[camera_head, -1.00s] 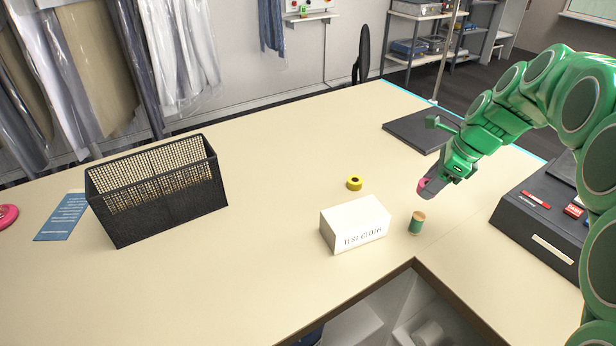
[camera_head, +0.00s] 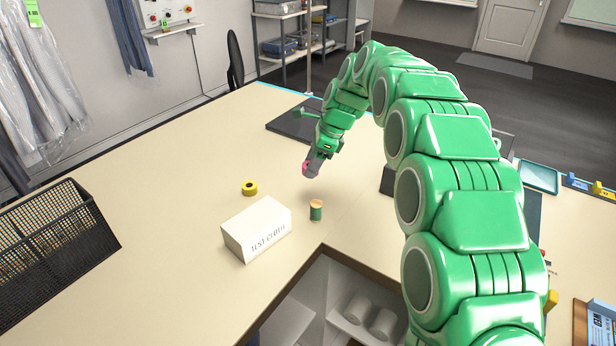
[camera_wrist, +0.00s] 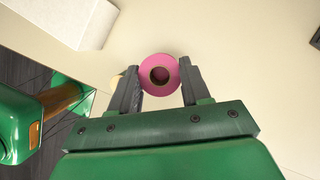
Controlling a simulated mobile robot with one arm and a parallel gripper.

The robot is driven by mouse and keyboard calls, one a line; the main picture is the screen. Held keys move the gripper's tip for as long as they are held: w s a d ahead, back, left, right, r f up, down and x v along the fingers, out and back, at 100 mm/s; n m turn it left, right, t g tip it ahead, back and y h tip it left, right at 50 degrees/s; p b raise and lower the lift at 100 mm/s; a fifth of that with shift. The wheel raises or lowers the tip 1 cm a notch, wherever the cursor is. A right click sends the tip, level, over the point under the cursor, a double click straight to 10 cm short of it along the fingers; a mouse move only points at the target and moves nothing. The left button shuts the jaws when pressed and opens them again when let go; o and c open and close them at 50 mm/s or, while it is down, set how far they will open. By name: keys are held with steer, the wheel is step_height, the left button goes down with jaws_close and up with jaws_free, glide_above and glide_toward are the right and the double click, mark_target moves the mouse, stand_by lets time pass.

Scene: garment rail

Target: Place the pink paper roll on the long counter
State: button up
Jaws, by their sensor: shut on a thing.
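The pink paper roll (camera_wrist: 159,75) sits between the two dark fingers of my gripper (camera_wrist: 160,88) in the wrist view, its round end with a dark central hole facing the camera. The gripper hangs above the surface; the exact gap is hard to tell. The long counter (camera_head: 160,205) is cream-coloured and fills the left and middle of the head view.
A black mesh basket (camera_head: 55,250) is at the left. A dark flat pad (camera_head: 293,122) lies behind my gripper. Clear counter lies between basket and box.

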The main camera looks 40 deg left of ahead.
steer(key=shift+w+a+f, duration=0.35)
steer(key=shift+w+a, duration=0.2)
glide_above(304, 185)
steer(key=d, duration=0.1)
steer(key=shift+w+d+f, duration=0.1)
steer(key=shift+f, duration=1.25)
steer(key=shift+d+f, duration=0.1)
steer(key=shift+f, duration=1.25)
steer(key=shift+f, duration=0.1)
steer(key=shift+w+a+f, duration=0.1)
steer(key=shift+w+f, duration=0.05)
steer(key=shift+f, duration=1.5)
steer(key=shift+f, duration=0.1)
steer(key=o, duration=1)
